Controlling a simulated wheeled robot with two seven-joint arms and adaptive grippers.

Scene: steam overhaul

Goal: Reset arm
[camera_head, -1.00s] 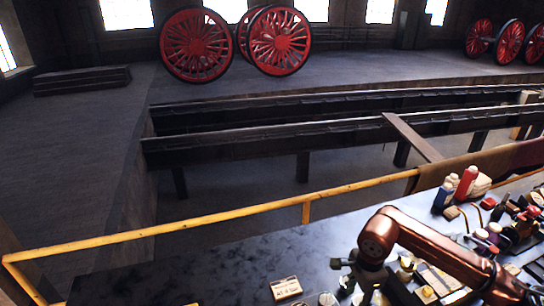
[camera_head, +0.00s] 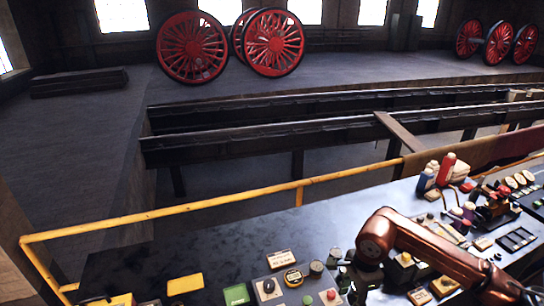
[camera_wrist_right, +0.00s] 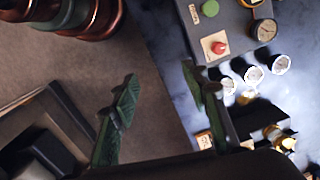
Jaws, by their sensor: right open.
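My right arm is copper-coloured and comes in from the right in the head view, bent over the dark worktop (camera_head: 215,245). Its gripper (camera_head: 352,284) points down beside a grey control box (camera_head: 262,291) and is partly hidden by the arm. In the right wrist view the gripper (camera_wrist_right: 160,78) has two dark green fingers spread apart with nothing between them. Past the right-hand finger are the box's red button (camera_wrist_right: 219,48) and a round dial (camera_wrist_right: 264,30). My left gripper is not in view.
A yellow rail (camera_head: 220,203) runs along the worktop's far edge. Bottles (camera_head: 446,169), jars and small parts crowd the right side. A yellow block (camera_head: 185,284) and a green one (camera_head: 236,294) lie front left. The worktop's middle is mostly clear. Red wheels (camera_head: 275,42) stand far beyond.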

